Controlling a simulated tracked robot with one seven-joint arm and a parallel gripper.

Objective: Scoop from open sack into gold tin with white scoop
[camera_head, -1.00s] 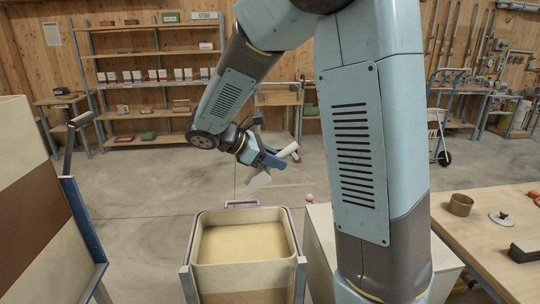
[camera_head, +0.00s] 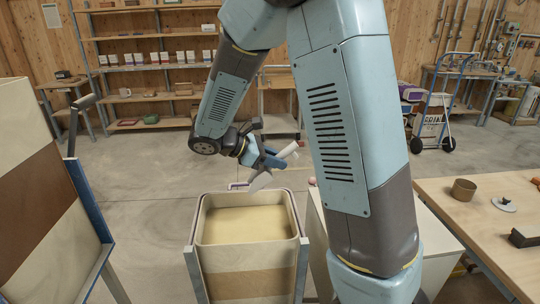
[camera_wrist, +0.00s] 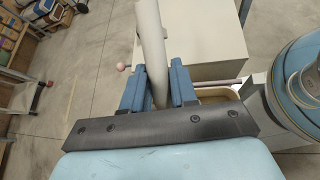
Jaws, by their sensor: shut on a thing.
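The white scoop (camera_head: 262,182) is held in my gripper (camera_head: 270,160), its bowl hanging down and its handle sticking out up to the right. In the wrist view the pale handle (camera_wrist: 151,35) stands between the blue fingers of my gripper (camera_wrist: 158,92). The open sack (camera_head: 250,257), box-like with cream and brown bands in a grey frame, holds tan feed up near its rim. The scoop is above and beyond its far edge, apart from the feed. The gold tin (camera_head: 464,190), small and round, stands on the right-hand table; its inside is mostly hidden.
The wooden table (camera_head: 492,225) also holds a grey lid (camera_head: 504,204) with a knob and a dark block (camera_head: 523,239). A pale cabinet (camera_head: 322,250) stands right of the sack. A striped panel (camera_head: 40,190) in a blue frame stands at left. Open floor lies behind.

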